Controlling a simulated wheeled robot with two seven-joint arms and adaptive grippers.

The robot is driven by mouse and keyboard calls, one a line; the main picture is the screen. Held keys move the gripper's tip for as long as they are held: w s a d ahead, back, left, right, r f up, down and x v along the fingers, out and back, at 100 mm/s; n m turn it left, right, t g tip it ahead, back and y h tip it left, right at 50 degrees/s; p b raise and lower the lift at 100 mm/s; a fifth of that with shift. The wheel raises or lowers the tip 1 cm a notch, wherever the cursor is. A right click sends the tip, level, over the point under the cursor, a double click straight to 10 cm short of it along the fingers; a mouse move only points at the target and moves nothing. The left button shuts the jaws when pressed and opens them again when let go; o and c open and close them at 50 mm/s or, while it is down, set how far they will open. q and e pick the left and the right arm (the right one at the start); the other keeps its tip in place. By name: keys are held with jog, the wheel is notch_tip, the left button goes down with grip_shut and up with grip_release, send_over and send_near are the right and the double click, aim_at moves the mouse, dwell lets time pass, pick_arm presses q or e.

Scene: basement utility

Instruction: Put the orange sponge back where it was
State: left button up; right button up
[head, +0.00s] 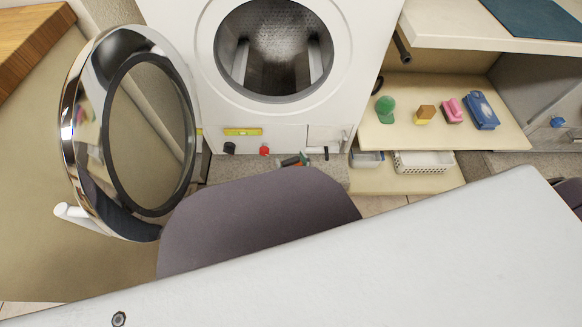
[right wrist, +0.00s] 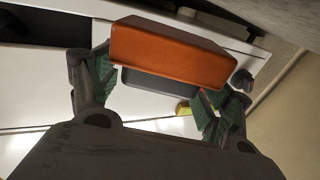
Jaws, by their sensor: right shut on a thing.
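The orange sponge (right wrist: 170,52), a block with a grey layer beneath, is in the right wrist view, held between the green-padded fingers of my right gripper (right wrist: 160,90). The gripper is shut on it. In the head view, only the tips of my right gripper (head: 297,160) show past my grey arm, low in front of the washing machine (head: 330,95). The sponge is mostly or wholly hidden there. My left gripper is not in view.
A shelf (head: 455,138) at right holds a green item (head: 385,108), an orange-and-yellow block (head: 425,114), a pink item (head: 450,110) and a blue box (head: 481,109). A white basket (head: 424,162) is below. The round machine door (head: 130,130) stands open at left.

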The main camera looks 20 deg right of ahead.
aim_at(294, 171)
dwell(0.3)
jog(key=shift+f, duration=0.15)
jog(key=shift+f+b, duration=0.7)
jog(key=shift+f, duration=0.2)
jog(key=shift+f+b, duration=0.45)
jog(key=shift+f, duration=0.35)
jog(key=o, duration=1.1)
jog(key=shift+f, duration=0.1)
